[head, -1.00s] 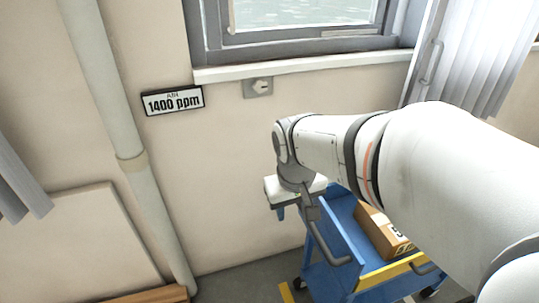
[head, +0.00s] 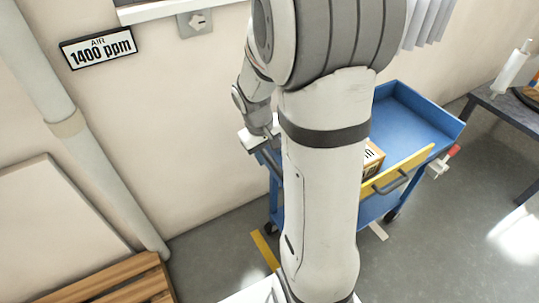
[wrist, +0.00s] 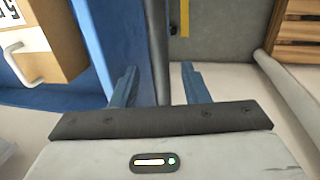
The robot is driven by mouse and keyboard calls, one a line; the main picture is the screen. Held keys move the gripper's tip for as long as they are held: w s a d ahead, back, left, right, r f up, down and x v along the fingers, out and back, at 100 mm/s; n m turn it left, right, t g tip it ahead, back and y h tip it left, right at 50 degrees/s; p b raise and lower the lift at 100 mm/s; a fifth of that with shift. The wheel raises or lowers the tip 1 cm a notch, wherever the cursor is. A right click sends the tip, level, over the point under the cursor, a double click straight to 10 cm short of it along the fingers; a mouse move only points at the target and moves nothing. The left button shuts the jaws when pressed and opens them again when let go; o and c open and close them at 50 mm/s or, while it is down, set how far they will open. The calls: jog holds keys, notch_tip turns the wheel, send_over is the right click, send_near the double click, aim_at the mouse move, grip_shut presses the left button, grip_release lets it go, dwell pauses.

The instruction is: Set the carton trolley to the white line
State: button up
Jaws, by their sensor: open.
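The blue carton trolley (head: 415,115) stands near the wall, partly behind my arm in the head view. A brown carton (head: 373,158) sits on it and also shows in the wrist view (wrist: 50,40). A short white line (head: 378,231) shows on the floor beside the trolley. My gripper (head: 266,158) is at the trolley's left end, largely hidden in the head view. In the wrist view its two blue fingers (wrist: 160,85) are apart, with a dark grey trolley bar (wrist: 157,45) between them. Whether they touch the bar is unclear.
A yellow floor stripe (head: 265,250) lies left of the trolley. A wooden slatted bench or pallet (head: 115,285) is at the lower left. A dark table (head: 510,108) with a bottle stands at the right. Grey floor is open at the lower right.

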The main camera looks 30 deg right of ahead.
jog(key=shift+d+f, duration=0.15)
jog(key=shift+f, duration=0.5)
grip_shut()
